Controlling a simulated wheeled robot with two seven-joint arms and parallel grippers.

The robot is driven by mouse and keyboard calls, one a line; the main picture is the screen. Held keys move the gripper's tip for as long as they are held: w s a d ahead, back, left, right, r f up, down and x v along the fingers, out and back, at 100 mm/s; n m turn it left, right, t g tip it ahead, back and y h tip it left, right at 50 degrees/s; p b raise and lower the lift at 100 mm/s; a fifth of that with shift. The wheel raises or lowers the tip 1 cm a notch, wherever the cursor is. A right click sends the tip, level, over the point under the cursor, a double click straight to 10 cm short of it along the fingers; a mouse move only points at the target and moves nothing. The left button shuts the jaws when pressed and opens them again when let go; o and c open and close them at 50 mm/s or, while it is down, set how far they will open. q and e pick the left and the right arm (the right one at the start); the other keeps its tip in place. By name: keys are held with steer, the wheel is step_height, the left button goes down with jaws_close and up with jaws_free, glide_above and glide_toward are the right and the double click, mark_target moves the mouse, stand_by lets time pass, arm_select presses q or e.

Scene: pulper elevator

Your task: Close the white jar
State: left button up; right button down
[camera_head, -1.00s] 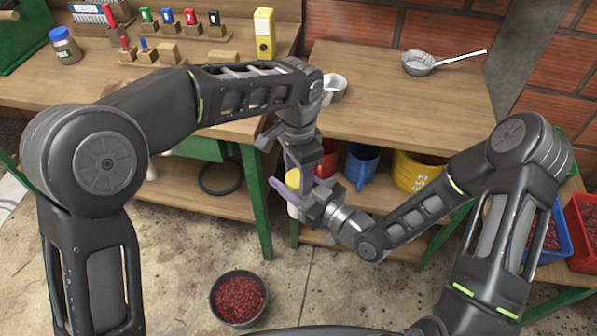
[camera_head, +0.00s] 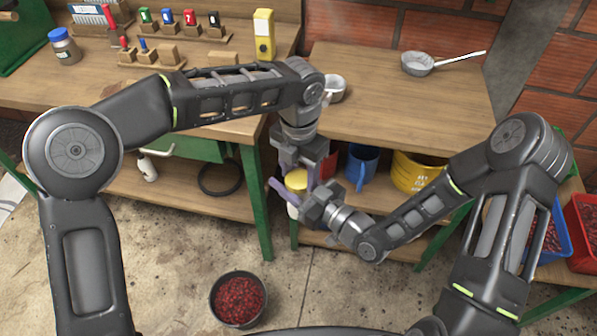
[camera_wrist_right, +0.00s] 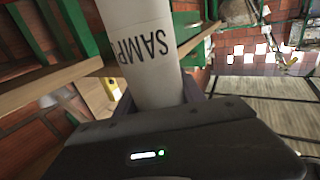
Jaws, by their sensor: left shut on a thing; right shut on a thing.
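The white jar (camera_head: 292,210) is held in front of the workbench, partly hidden by gripper fingers. It fills the middle of the right wrist view (camera_wrist_right: 145,50), with the dark letters "SAMP" on its side. My right gripper (camera_head: 292,198) comes in from the right and is shut around the jar body. A yellow lid (camera_head: 297,180) shows just above the jar. My left gripper (camera_head: 301,176) points down from above and is shut on the lid. Fingers cover the join, so I cannot tell whether lid and jar touch.
The bench top (camera_head: 400,105) behind holds a strainer (camera_head: 418,63) and a small white cup (camera_head: 335,88). A blue jug (camera_head: 360,167) and a yellow bucket (camera_head: 415,172) stand on the shelf below. A bucket of red cherries (camera_head: 238,299) stands on the floor.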

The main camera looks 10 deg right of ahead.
arm_select(q)
steer(key=shift+m, duration=0.7)
steer(key=o, duration=1.4)
steer(key=shift+r, duration=0.1)
steer(key=shift+r, duration=2.2)
steer(key=shift+c, duration=0.3)
